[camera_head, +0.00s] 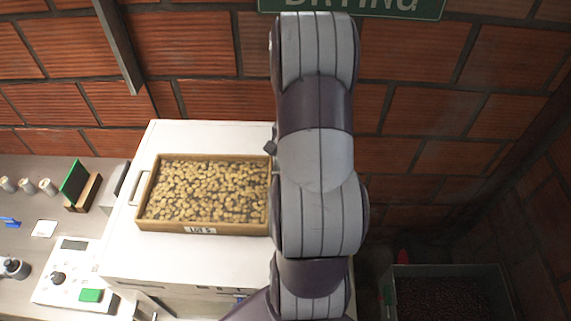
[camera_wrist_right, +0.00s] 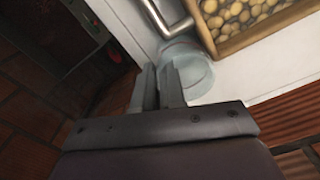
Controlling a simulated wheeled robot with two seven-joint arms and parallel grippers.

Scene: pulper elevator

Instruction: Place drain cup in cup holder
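A clear, pale cup (camera_wrist_right: 197,76), which looks like the drain cup, shows in the right wrist view beside the white machine surface. The fingers of my right gripper (camera_wrist_right: 158,88) are close together with a narrow gap. The right-hand finger overlaps the cup's left side in the picture, and the other finger lies just outside it. I cannot tell whether the cup's wall is pinched between them. In the head view a large arm of mine covers the middle, and neither gripper nor the cup can be seen there. I cannot make out a cup holder in either view.
A wooden tray of beans (camera_head: 200,190) labelled LOT 5 sits on the white machine (camera_head: 190,132). A metal handle (camera_wrist_right: 166,22) is close to the cup. A scale-like device (camera_head: 74,272) and small cups (camera_head: 27,186) are at left. A dark bin (camera_head: 450,271) stands right.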

